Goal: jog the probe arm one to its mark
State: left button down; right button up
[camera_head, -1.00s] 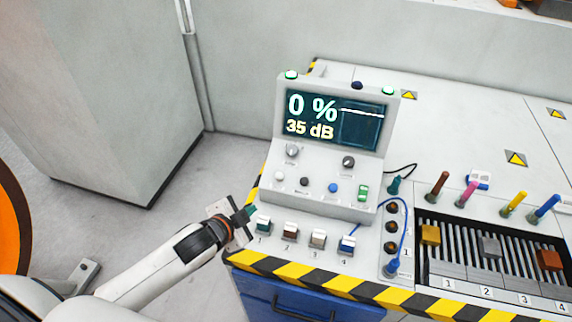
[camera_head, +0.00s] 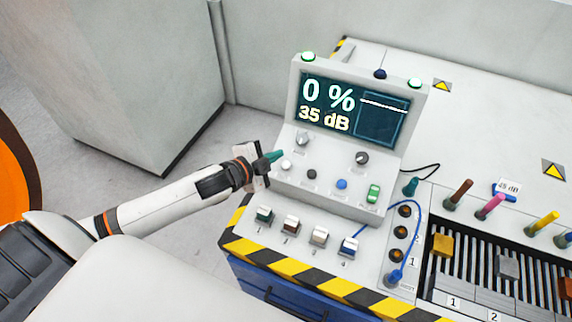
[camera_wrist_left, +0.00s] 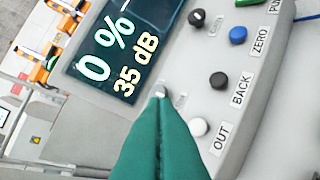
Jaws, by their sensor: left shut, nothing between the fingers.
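The grey console's screen (camera_head: 354,111) reads 0 % and 35 dB. On its sloped face are a white OUT button (camera_head: 286,165), a black BACK button (camera_head: 312,174), a blue ZERO button (camera_head: 341,184) and a silver knob (camera_head: 303,139). My left gripper (camera_head: 277,156) is shut and empty at the face's left edge. In the left wrist view its teal fingers (camera_wrist_left: 160,100) end by the silver knob, beside the OUT button (camera_wrist_left: 199,127); contact cannot be told. I cannot tell which part is probe arm one.
A blue cable (camera_head: 417,225) loops beside sockets. Sliders, including a yellow one (camera_head: 443,244), sit on a slotted panel to the right. Upright coloured pegs stand behind it.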

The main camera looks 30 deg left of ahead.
aim_at(286, 165)
pick_arm(q)
jog(key=w+f+b, duration=0.1)
jog(key=f+b, duration=0.1)
jog(key=w+f+b, duration=0.1)
jog(key=f+b, duration=0.1)
jog(key=f, duration=0.1)
jog(key=w+f+b, duration=0.1)
jog(key=f+b, duration=0.1)
jog(key=shift+w+a+f, duration=0.1)
jog(key=shift+w+f, duration=0.05)
jog(key=shift+f, duration=0.1)
dwell(0.6)
dwell(1.2)
jog(key=shift+w+f, duration=0.1)
jog(key=shift+w+f, duration=0.15)
jog(key=shift+f, duration=0.1)
